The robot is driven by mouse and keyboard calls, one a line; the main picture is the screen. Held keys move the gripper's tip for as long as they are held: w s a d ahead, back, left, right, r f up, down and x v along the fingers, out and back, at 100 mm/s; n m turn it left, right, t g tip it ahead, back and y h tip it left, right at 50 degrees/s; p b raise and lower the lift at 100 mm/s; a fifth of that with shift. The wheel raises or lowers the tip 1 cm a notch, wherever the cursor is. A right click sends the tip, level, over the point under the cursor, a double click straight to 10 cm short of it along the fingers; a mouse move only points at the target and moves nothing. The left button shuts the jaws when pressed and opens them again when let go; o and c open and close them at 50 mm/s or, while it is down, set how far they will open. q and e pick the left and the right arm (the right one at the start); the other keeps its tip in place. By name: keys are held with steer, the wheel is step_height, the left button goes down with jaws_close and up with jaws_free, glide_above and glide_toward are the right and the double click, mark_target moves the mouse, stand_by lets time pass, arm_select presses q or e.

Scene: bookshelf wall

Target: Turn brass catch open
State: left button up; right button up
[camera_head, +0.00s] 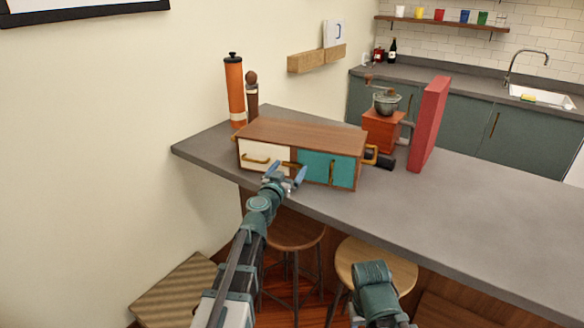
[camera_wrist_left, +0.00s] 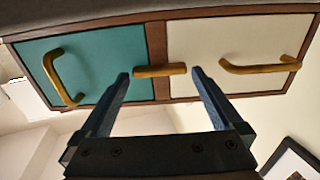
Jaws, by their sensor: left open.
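The brass catch (camera_wrist_left: 160,70) is a short bar on the divider between a teal door (camera_wrist_left: 100,72) and a cream front (camera_wrist_left: 235,50). It lies crosswise over the divider, reaching both sides. In the head view the wooden cabinet (camera_head: 300,134) stands on the grey counter, and the catch is mostly hidden behind my left gripper. My left gripper (camera_head: 285,172) is open in front of the cabinet; in the left wrist view its fingertips (camera_wrist_left: 160,74) lie either side of the catch, apart from its ends. Contact is not visible. My right gripper is out of view.
Curved brass handles sit on the teal door (camera_wrist_left: 65,78) and cream front (camera_wrist_left: 262,66). Stools (camera_head: 296,232) are below the counter (camera_head: 440,215), whose right part is clear.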

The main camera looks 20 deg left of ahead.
arm_select(q)
steer(key=shift+w, duration=0.25)
steer(key=c, duration=1.1)
